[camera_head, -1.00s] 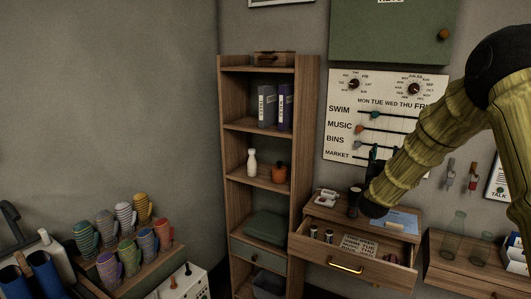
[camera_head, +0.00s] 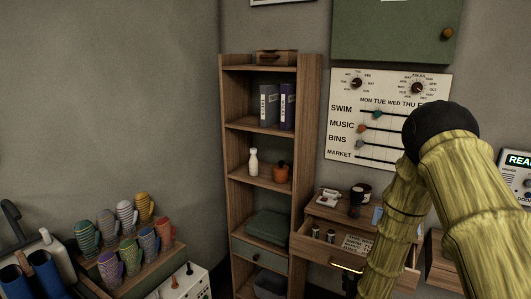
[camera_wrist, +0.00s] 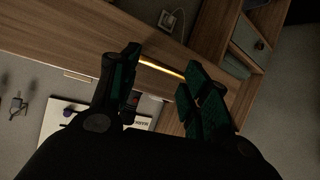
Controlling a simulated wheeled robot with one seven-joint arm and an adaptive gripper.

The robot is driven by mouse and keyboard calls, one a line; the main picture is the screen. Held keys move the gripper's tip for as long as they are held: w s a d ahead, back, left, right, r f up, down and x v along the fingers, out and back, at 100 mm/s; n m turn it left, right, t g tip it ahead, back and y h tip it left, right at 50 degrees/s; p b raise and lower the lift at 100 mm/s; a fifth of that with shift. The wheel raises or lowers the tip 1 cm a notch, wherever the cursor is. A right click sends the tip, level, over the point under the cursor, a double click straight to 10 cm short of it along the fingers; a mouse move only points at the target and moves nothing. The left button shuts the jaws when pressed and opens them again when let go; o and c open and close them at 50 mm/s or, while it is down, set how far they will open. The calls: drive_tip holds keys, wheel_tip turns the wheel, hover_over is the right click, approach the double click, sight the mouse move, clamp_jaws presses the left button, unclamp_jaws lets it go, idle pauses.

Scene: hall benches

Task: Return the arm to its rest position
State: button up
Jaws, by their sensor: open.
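My arm (camera_head: 452,190), yellow-green and segmented with a black joint, is bent at the right of the head view, in front of the drawer unit. My gripper is out of sight there. In the wrist view my gripper (camera_wrist: 162,60) shows two dark green-black fingers spread apart with nothing between them. A wooden front with a brass handle (camera_wrist: 162,69) shows beyond the fingers; I cannot tell the distance.
The open drawer (camera_head: 330,255) juts out at the lower right, partly hidden by my arm. A wooden shelf (camera_head: 255,125) stands at the centre. A wall board with sliders (camera_head: 350,110) hangs behind the arm. Several knit mitts (camera_head: 125,212) stand at lower left.

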drive_tip(key=s+a+f+g+y, duration=0.1)
drive_tip(key=s+a+f+g, duration=0.2)
drive_tip(key=s+f, duration=0.7)
drive_tip(key=s+a+f+g+y, duration=0.15)
drive_tip(key=s+f+g, duration=0.4)
drive_tip(key=s, duration=0.95)
drive_tip(key=s+a+f+g, duration=0.1)
drive_tip(key=s+f+g, duration=0.1)
drive_tip(key=s, duration=0.9)
drive_tip(key=s+a+f+n+g, duration=0.1)
drive_tip(key=s+a+f, duration=0.1)
drive_tip(key=s, duration=0.9)
drive_tip(key=shift+s+f+g, duration=0.25)
drive_tip(key=shift+f+g, duration=0.05)
drive_tip(key=shift+g, duration=0.05)
